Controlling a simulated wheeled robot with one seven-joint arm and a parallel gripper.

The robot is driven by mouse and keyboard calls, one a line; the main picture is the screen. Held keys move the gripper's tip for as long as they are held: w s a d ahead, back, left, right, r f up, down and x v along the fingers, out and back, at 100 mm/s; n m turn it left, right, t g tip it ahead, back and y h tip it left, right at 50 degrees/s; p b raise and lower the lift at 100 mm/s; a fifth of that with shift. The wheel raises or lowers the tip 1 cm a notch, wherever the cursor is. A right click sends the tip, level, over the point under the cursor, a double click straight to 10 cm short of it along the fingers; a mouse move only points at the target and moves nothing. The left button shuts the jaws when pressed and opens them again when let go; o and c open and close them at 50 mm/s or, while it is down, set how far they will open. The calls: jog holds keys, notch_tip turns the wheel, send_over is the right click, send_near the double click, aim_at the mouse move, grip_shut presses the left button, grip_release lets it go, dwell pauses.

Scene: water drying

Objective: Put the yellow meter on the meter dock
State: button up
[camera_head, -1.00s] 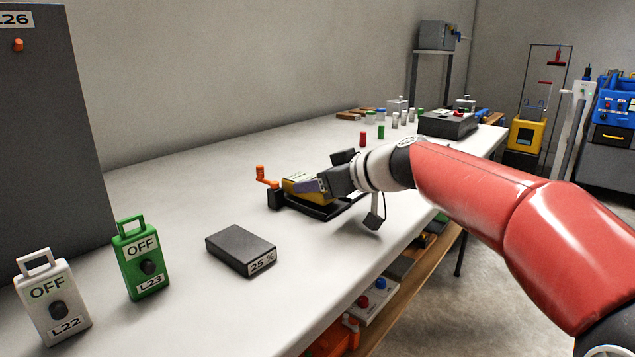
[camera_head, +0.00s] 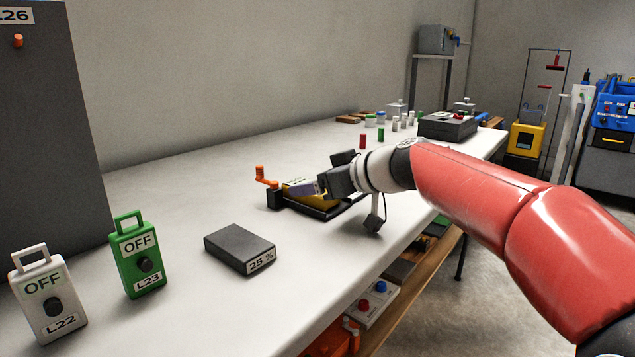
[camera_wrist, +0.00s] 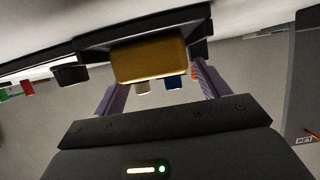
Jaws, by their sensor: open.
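The yellow meter (camera_head: 326,200) sits in the black meter dock (camera_head: 312,211) on the white bench, partly hidden by my gripper. In the wrist view the yellow meter (camera_wrist: 150,62) shows its end face, with the black dock (camera_wrist: 93,46) around it. My gripper (camera_head: 312,187) is at the meter in the head view. In the wrist view its two purple fingers (camera_wrist: 157,80) are apart, one toward each side of the meter. The gripper is open. I cannot tell whether a finger touches the meter.
An orange handle (camera_head: 265,177) stands at the dock's left end. A dark block marked 25 % (camera_head: 240,248) and the green L23 (camera_head: 138,262) and white L22 (camera_head: 48,300) tags are in front left. Small containers (camera_head: 380,120) and a dark box (camera_head: 447,126) stand farther back.

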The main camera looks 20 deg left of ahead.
jog(key=shift+f+p, duration=0.25)
jog(key=shift+p, duration=0.35)
jog(key=r+v, duration=0.1)
jog(key=v, duration=1.1)
jog(key=shift+w+r, duration=0.1)
